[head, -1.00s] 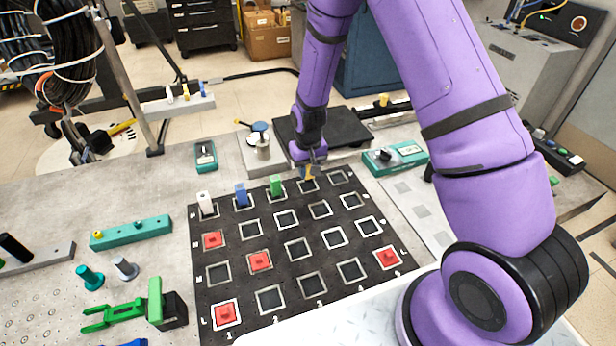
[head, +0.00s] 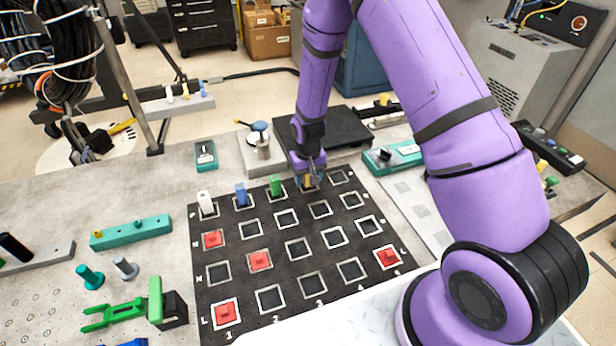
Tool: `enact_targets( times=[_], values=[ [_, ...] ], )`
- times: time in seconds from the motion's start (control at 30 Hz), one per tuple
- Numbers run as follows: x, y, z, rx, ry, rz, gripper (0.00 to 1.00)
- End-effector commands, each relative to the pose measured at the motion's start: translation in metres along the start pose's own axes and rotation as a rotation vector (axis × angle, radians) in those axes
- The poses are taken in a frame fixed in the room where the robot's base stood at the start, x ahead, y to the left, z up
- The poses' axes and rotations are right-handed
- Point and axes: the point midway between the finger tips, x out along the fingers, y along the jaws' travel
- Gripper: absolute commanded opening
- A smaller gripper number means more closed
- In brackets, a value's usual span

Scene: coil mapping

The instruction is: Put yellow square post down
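The yellow square post (head: 307,181) is at the back row of the black grid board (head: 322,260), at the square right of the green post (head: 275,185). My gripper (head: 310,178) is around its upper part and partly hides it. The post looks upright and at or very near its square; whether it touches the board I cannot tell. The fingers are small here, and I cannot tell whether they press on the post. A blue post (head: 241,194) and a white post (head: 205,202) stand in the same row to the left.
Red pieces (head: 260,260) sit in several board squares. A dark plate (head: 335,130) and a teal device (head: 394,158) lie behind the board. A green clamp-like tool (head: 125,312) is at the front left. My arm covers the right side.

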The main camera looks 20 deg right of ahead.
Motion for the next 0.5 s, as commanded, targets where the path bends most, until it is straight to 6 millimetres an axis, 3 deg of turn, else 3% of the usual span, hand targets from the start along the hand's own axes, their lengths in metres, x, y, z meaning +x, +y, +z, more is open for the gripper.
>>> enact_targets(
  times=[0.23,0.5],
  values=[
    [-0.012,0.0,0.0,0.0,0.001,0.0,0.55],
    [-0.059,0.0,-0.001,0.0,0.004,-0.001,0.55]
  ],
)
